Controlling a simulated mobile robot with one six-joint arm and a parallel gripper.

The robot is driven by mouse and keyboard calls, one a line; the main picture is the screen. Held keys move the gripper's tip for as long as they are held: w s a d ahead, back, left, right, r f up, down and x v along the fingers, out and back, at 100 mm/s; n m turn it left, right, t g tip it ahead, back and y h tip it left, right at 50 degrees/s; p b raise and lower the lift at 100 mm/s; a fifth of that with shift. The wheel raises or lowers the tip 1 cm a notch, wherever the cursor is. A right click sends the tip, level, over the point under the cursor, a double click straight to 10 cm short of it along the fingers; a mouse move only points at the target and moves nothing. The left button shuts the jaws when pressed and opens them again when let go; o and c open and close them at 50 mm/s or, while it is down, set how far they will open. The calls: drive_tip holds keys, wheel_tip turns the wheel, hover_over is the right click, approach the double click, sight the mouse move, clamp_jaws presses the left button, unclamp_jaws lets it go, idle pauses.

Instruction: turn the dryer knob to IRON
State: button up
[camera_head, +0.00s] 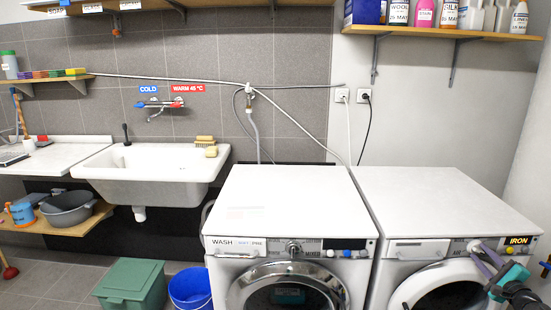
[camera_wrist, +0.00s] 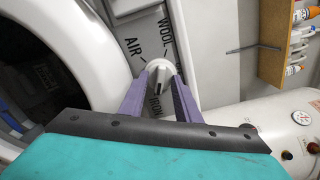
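The white dryer knob (camera_wrist: 160,68) sits between my purple fingertips in the wrist view. In the head view my gripper (camera_head: 479,252) reaches the dryer panel from the lower right, partly hiding the knob. The dryer (camera_head: 437,202) stands at the right, and its lit display (camera_head: 518,240) reads IRON.
The washing machine (camera_head: 290,200) stands just left of the dryer. A sink (camera_head: 150,170), a green box (camera_head: 130,285) and a blue bucket (camera_head: 190,288) are further left. A shelf of bottles (camera_head: 440,32) hangs above the dryer.

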clamp_jaws()
drive_tip(key=shift+w+r+m+p, duration=0.1)
drive_tip(key=shift+r+m+p, duration=0.05)
drive_tip(key=shift+m+p, duration=0.4)
unclamp_jaws()
drive_tip(key=shift+o, duration=0.6)
drive_tip(key=shift+a, duration=0.1)
drive_tip(key=shift+f, duration=0.2)
drive_tip(key=s+b, duration=0.2)
drive_tip(key=s, duration=0.5)
drive_tip(key=shift+a, duration=0.15)
